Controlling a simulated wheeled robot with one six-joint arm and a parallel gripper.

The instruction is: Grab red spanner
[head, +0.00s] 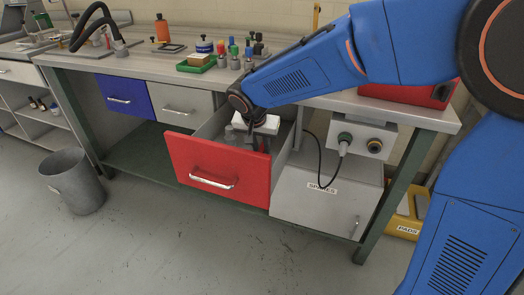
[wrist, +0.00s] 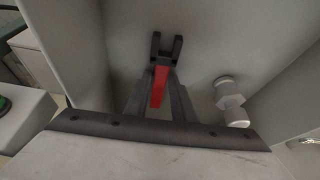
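The red spanner (wrist: 159,87) shows in the wrist view as a red handle with a dark forked jaw beyond it, inside the pulled-out drawer with a red front (head: 217,170). My gripper (wrist: 161,76) reaches down into this drawer. Its two dark fingers lie on either side of the red handle, close to it. Whether they press on it is not clear. In the head view my gripper (head: 250,152) is partly hidden behind the red drawer front, and most of the spanner is hidden there.
A pale metal cylinder-like piece (wrist: 230,102) lies in the drawer right of the spanner. The drawer walls are close on both sides. The workbench top (head: 150,65) is above and behind. A grey bin (head: 74,182) stands on the floor at left, and a grey spares cabinet (head: 322,198) at right.

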